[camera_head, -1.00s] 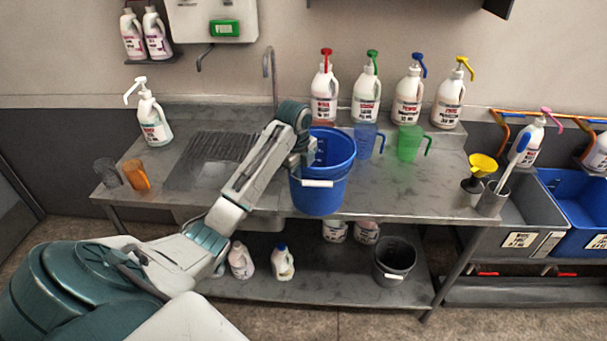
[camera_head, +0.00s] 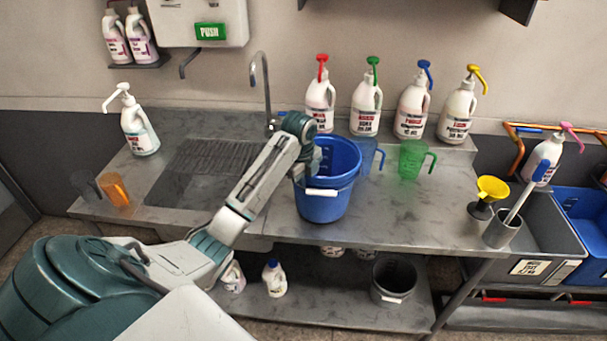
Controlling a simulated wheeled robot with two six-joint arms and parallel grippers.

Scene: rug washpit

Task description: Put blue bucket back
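The blue bucket (camera_head: 326,203) is upright over the front middle of the steel counter (camera_head: 400,215), with a white handle grip on its front. Its base lies just inside the counter's front edge in the picture; I cannot tell whether it touches the top. My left gripper (camera_head: 307,166) is at the bucket's left rim and appears shut on it, though the fingertips are partly hidden. My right gripper is not in view.
Right behind the bucket stand a blue jug (camera_head: 370,157) and a green jug (camera_head: 412,160). Several pump bottles (camera_head: 366,110) line the back. The sink (camera_head: 200,175) is left.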

